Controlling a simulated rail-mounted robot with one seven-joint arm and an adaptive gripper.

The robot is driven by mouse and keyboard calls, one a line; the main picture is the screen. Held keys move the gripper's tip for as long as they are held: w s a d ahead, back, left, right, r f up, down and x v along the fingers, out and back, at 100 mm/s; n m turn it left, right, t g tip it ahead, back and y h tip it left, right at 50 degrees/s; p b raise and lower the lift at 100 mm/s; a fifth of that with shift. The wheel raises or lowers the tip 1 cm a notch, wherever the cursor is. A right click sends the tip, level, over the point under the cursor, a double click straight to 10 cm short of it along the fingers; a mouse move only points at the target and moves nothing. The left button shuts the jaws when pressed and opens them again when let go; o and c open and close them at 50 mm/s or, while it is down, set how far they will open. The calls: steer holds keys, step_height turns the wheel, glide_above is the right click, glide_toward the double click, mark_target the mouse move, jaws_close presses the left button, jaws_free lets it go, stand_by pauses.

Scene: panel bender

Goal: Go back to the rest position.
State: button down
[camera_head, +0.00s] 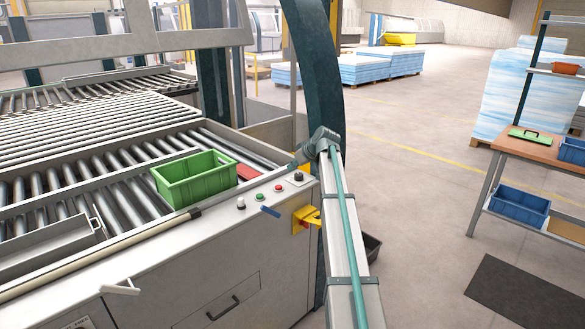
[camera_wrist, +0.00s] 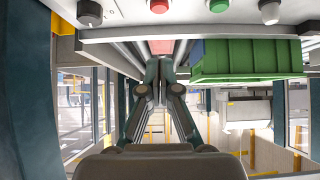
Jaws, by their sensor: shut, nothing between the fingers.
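My gripper (camera_head: 296,161) is at the end of my arm, near the right end of the machine's control panel, above the black knob (camera_head: 298,176). In the wrist view my gripper (camera_wrist: 161,66) has its two fingers together and holds nothing. A red flat piece (camera_head: 249,172) lies on the rollers beside the green crate (camera_head: 196,180); part of red shows behind the fingertips in the wrist view (camera_wrist: 162,47). The green crate also shows in the wrist view (camera_wrist: 248,60), to the right of the fingers. The wrist view appears upside down.
The panel carries a red button (camera_head: 278,188), a green button (camera_head: 260,196) and a yellow switch (camera_head: 307,217). A grey tray (camera_head: 50,245) sits on the left rollers.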

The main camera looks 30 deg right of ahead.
stand_by(0.4)
steer(key=s+a+f+m+g, duration=0.2)
steer(key=s+a+f, duration=0.2)
steer(key=s+f, duration=0.5)
steer(key=s+a+f+m+g+h, duration=0.15)
steer(key=s+a+f, duration=0.25)
steer(key=f, duration=1)
steer(key=s+a+f+m+g+y, duration=0.15)
steer(key=s+a+f, duration=0.25)
steer(key=s+f, duration=0.5)
steer(key=s+a+f+m+g+h, duration=0.1)
steer(key=s+a+f+g, duration=0.1)
steer(key=s+a+f, duration=0.35)
steer(key=s+a+f+g, duration=0.2)
steer(key=s+a+f, duration=0.1)
steer(key=s+f, duration=0.5)
steer(key=s+a+f+n+g, duration=0.1)
steer(key=s+a+f+g, duration=0.1)
steer(key=s, duration=0.9)
steer(key=s+a+f+g+h, duration=0.1)
steer(key=s+a+f, duration=0.4)
steer(key=s, duration=0.7)
steer(key=s+a+f+n+g, duration=0.1)
steer(key=s+a+f+g, duration=0.2)
steer(key=s+f, duration=0.3)
steer(key=s, duration=0.5)
steer(key=shift+s+a+n+g+h, duration=0.15)
steer(key=shift+s+n+g+h, duration=0.15)
steer(key=shift+f, duration=0.1)
